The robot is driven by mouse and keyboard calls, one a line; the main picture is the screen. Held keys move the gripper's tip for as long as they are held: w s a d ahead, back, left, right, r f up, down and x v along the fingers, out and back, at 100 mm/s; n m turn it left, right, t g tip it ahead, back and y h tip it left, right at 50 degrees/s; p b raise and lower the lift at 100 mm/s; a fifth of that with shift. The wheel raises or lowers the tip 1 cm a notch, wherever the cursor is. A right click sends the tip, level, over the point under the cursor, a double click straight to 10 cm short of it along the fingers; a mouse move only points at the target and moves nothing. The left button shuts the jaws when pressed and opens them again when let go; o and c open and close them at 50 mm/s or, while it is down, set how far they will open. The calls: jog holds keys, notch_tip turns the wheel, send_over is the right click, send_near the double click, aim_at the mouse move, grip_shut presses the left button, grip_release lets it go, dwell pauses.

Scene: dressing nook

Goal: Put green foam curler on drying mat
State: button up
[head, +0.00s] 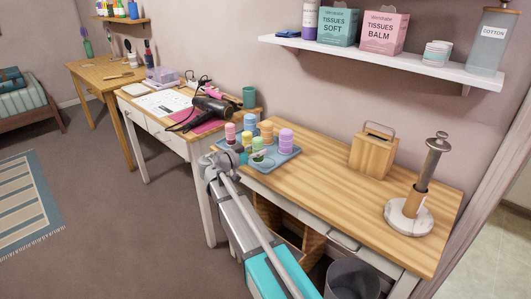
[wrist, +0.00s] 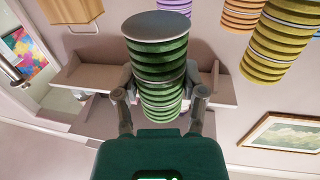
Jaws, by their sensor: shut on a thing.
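The green foam curler (wrist: 158,62) is ribbed with a pale end face, and stands between my fingers in the wrist view. My gripper (wrist: 160,98) is shut on it. I cannot tell whether the curler is clear of the tray. A magenta mat (head: 211,127) and a pale marked sheet (head: 160,103) lie on the white desk to the left; I cannot tell which is the drying mat.
Purple (head: 286,141), orange (head: 267,131), yellow, pink and blue curlers stand close around on the tray. A black hair dryer (head: 213,108) lies over the magenta mat. A teal cup (head: 249,97) stands behind.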

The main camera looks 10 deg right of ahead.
jog(key=d+f+b, duration=0.1)
jog(key=w+d+f+b, duration=0.1)
jog(key=d, duration=0.1)
jog(key=shift+w+f, duration=0.1)
jog(key=shift+w, duration=0.1)
jog(key=shift+w+d+f, duration=0.1)
jog(key=shift+w+d, duration=0.05)
jog(key=shift+d, duration=0.15)
jog(key=shift+f+b, duration=0.15)
jog(key=shift+b, duration=0.15)
jog(key=o, duration=1.1)
jog(key=v, duration=1.4)
jog(key=shift+d, duration=0.1)
